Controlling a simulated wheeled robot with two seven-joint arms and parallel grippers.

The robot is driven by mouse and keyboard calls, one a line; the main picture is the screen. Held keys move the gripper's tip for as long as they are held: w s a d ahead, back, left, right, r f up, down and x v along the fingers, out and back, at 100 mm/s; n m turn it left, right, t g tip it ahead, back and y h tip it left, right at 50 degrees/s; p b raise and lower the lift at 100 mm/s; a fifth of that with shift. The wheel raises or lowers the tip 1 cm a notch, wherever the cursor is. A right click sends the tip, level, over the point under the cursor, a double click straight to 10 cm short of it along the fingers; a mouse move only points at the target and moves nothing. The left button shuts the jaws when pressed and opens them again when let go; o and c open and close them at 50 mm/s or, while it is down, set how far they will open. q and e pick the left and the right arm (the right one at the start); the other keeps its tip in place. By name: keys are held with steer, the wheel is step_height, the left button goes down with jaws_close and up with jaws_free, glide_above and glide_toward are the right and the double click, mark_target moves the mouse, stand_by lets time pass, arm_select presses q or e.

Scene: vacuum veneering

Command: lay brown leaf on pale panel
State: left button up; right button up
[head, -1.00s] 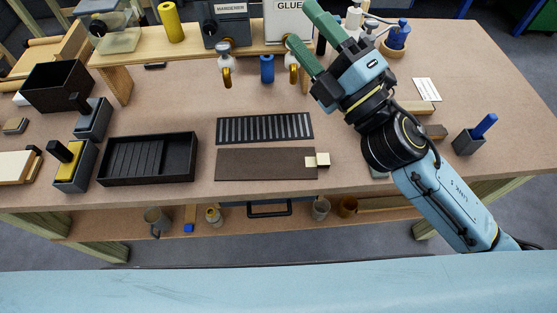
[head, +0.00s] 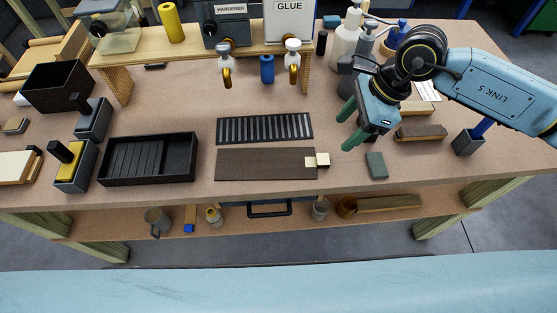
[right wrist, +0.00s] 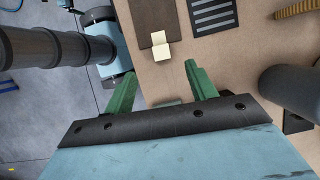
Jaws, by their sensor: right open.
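A flat dark brown sheet (head: 265,164), which looks like the brown leaf, lies near the front middle of the table. A small pale piece (head: 317,160) sits at its right end, partly over it; both the sheet (right wrist: 150,16) and the pale piece (right wrist: 162,50) show in the right wrist view. A pale board (head: 14,166), perhaps the pale panel, lies at the far left edge, partly cut off. My right gripper (head: 347,124) is open and empty, its green fingers right of the sheet and above the table. My left gripper is not in view.
A slotted dark plate (head: 265,128) lies just behind the sheet. A black tray (head: 148,158) stands to its left. A small grey-green block (head: 376,165) and a brown block (head: 421,133) lie near my right gripper. Bottles (head: 346,42) and a shelf (head: 160,57) stand behind.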

glide_above(321, 159)
steer(key=d, duration=0.2)
step_height(321, 159, down, 5)
steer(key=x, duration=0.5)
steer(key=shift+d+f+p, duration=0.3)
steer(key=shift+f+p, duration=0.1)
steer(key=shift+f, duration=0.05)
steer(key=c, duration=1.2)
